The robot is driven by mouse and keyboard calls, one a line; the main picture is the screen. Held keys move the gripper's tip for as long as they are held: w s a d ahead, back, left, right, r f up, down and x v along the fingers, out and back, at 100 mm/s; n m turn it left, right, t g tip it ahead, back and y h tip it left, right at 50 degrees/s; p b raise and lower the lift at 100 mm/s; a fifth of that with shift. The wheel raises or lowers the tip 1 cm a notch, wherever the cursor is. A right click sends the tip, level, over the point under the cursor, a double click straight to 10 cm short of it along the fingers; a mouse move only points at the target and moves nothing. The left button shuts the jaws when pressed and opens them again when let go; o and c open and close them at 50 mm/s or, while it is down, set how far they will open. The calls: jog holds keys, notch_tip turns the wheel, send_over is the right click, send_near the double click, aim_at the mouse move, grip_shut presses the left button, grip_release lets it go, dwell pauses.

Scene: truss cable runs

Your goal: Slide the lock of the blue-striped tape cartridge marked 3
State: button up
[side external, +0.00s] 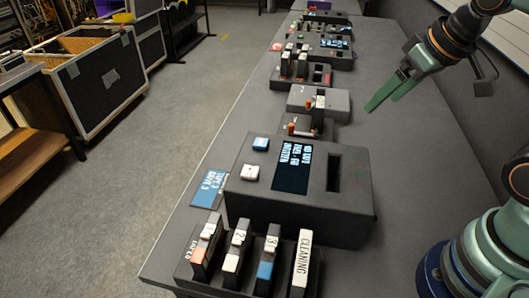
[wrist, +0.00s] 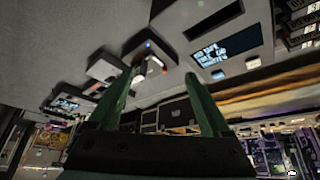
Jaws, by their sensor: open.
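The blue-striped cartridge marked 3 (side external: 266,267) stands upright in a dark rack (side external: 226,283) at the front of the table in the side view. It has a white label on top and a blue band below, with a small light tab between them. Its lock's position is too small to tell. My gripper (side external: 382,103) hangs over the far right of the table, well away from the cartridge, with its green fingers apart and empty. The fingers also show in the wrist view (wrist: 158,76). I cannot pick out cartridge 3 in the wrist view.
Cartridges 2 (side external: 236,252) and CLEANING (side external: 301,264) flank cartridge 3. A dark reader box (side external: 345,208) with a lit screen and an empty slot stands just behind the rack. Smaller devices (side external: 318,100) line the table farther back.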

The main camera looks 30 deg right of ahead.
dwell(0.3)
jog(key=c, duration=0.5)
jog(key=a, duration=0.2)
jog(key=a+n, duration=0.1)
jog(key=shift+w+f+g+y, duration=0.1)
jog(key=shift+w+g+y, duration=0.2)
jog(key=shift+w, duration=0.1)
grip_shut()
jog(key=n+g, duration=0.5)
jog(key=n, duration=0.3)
send_near(269, 246)
jog(key=shift+s+a, duration=0.1)
jog(key=shift+a, duration=0.15)
jog(key=shift+f, duration=2.9)
